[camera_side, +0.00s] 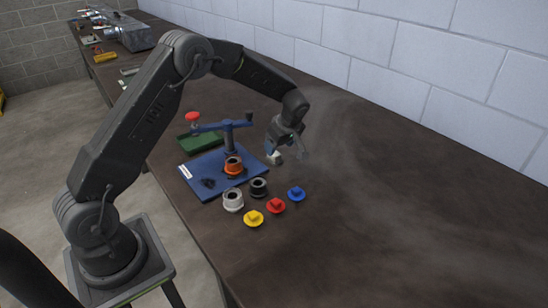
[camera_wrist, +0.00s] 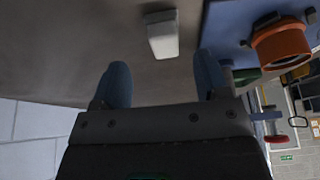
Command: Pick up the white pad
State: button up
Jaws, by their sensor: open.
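The white pad (camera_side: 274,158) is a small pale block on the dark workbench, just right of the blue base plate. In the wrist view the white pad (camera_wrist: 163,36) lies beyond my fingertips, roughly in line with the gap between them. My gripper (camera_side: 288,150) is above and close beside the pad in the side view, partly overlapping it. In the wrist view my gripper (camera_wrist: 162,76) has its two blue-grey fingers spread apart with nothing between them.
A blue base plate (camera_side: 206,183) with a blue clamp stand (camera_side: 228,126) and an orange ring (camera_side: 233,165) is left of the pad. White (camera_side: 233,201) and black (camera_side: 258,187) rings and yellow (camera_side: 253,218), red (camera_side: 276,205) and blue (camera_side: 296,194) knobs stand in front. The bench to the right is clear.

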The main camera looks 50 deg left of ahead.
aim_at(274, 157)
jog(key=x, duration=0.4)
jog(key=shift+s+a+f, duration=0.2)
jog(key=shift+s+f, duration=0.1)
jog(key=shift+f, duration=0.05)
jog(key=shift+c, duration=0.5)
jog(key=c, duration=0.9)
